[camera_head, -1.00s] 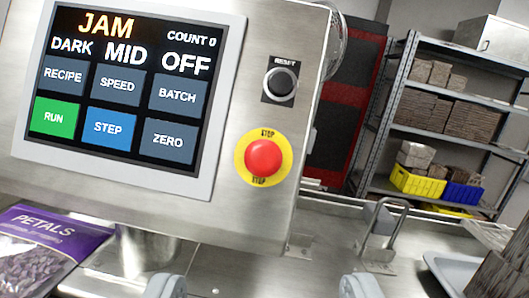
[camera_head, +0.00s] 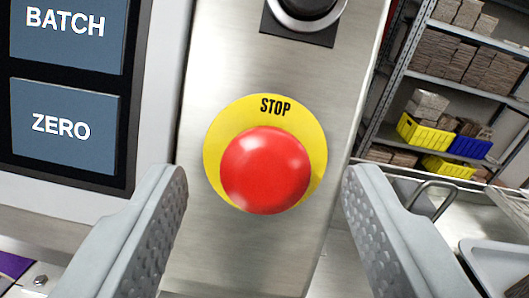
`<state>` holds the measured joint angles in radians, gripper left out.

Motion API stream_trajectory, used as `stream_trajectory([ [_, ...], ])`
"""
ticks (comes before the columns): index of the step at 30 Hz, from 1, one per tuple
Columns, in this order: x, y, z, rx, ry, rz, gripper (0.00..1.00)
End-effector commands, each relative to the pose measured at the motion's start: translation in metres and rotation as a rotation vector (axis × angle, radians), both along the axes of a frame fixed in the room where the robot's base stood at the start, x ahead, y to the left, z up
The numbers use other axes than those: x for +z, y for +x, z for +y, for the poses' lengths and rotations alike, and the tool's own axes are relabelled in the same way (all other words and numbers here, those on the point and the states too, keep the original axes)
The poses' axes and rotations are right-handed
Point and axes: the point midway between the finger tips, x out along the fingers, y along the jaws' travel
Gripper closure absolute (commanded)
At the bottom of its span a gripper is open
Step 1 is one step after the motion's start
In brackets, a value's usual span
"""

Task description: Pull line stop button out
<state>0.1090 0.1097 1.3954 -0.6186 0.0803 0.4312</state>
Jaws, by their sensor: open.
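The red line stop button (camera_head: 265,170) sits on a round yellow plate (camera_head: 262,106) marked STOP, on the steel face of the control panel (camera_head: 205,262). The button's lower edge covers the lower part of the plate. My gripper (camera_head: 265,188) is open, with one grey textured finger to the left of the button and one to the right. Both fingertips are apart from the button, and nothing is between them but the button and panel beyond.
The black reset button (camera_head: 305,10) is just above the stop plate. The touch screen with BATCH and ZERO keys (camera_head: 66,125) is close on the left. Shelves with yellow crates (camera_head: 424,134) and a blue crate (camera_head: 469,147) stand behind at right. A metal handle (camera_head: 432,195) rises from the counter.

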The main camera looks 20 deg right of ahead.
Motion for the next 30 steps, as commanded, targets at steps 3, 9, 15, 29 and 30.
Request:
stream_trajectory([
  [3,0.0,0.005,-0.001,0.0,0.001,0.0,0.46],
  [9,0.0,0.007,-0.001,0.0,0.0,0.0,0.46],
  [15,0.0,0.006,-0.001,0.0,0.0,0.0,0.64],
  [29,0.004,-0.003,0.001,0.0,0.0,-0.001,1.0],
  [30,0.004,-0.004,0.001,0.0,0.0,0.0,1.0],
])
